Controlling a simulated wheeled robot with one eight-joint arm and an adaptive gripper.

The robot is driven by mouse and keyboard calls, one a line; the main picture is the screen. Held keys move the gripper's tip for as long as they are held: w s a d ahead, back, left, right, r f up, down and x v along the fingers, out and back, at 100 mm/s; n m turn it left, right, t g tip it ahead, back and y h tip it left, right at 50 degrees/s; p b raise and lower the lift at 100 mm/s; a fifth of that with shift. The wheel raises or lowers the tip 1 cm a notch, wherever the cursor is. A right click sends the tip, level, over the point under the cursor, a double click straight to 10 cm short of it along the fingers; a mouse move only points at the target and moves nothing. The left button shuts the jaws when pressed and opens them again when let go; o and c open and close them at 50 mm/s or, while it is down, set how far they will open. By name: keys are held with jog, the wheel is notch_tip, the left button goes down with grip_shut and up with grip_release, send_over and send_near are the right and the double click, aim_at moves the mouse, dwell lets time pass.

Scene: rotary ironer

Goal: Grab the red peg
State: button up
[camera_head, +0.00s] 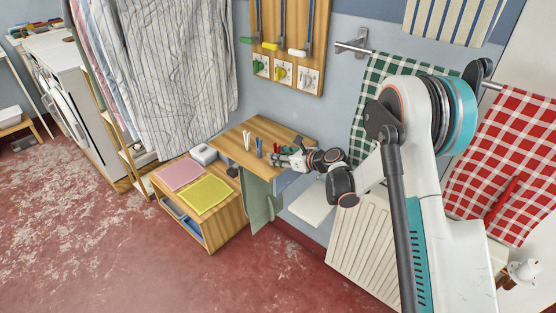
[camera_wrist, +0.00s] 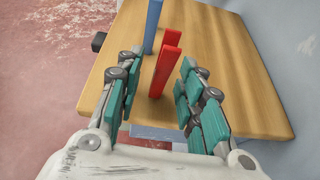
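A red peg (camera_wrist: 165,72) stands on the wooden board in the wrist view, with a second red upright piece (camera_wrist: 173,37) close behind it; I cannot tell whether they are one peg. My gripper (camera_wrist: 159,78) is open, its teal-padded fingers on either side of the red peg, with visible gaps at both sides. A blue peg (camera_wrist: 153,24) stands just beyond, near the left finger's tip. In the head view, my gripper (camera_head: 277,160) is low over the wooden board, and it partly hides the red peg there.
The wooden board (camera_head: 236,133) is a wall-side shelf; its right part is bare. The blue peg (camera_head: 259,146) and other slim pegs (camera_head: 247,140) stand on it. A low cabinet (camera_head: 224,220) with pink and yellow cloths is at its left. A ribbed radiator (camera_head: 365,255) is at right.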

jog(key=shift+w+a+f, duration=0.15)
jog(key=shift+w+a, duration=0.15)
jog(key=c, duration=0.8)
